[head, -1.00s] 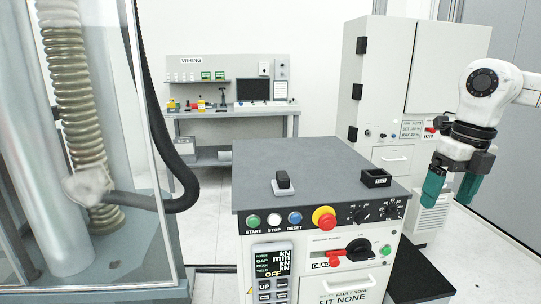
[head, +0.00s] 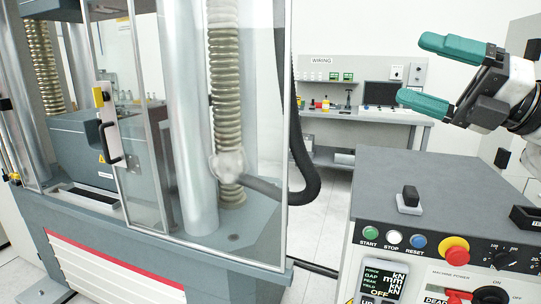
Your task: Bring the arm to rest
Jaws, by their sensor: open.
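My gripper (head: 430,72) shows at the upper right of the head view, at the end of my white arm. Its two teal fingers are spread apart and point left, with nothing between them. It is in the air above the grey-topped control console (head: 440,173), apart from it. The wrist and part of the arm are cut off by the right edge.
The testing machine with its clear guard (head: 258,120) and door handle (head: 108,142) fills the left. A black hose (head: 303,160) hangs at its right side. A wiring bench (head: 370,117) stands behind.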

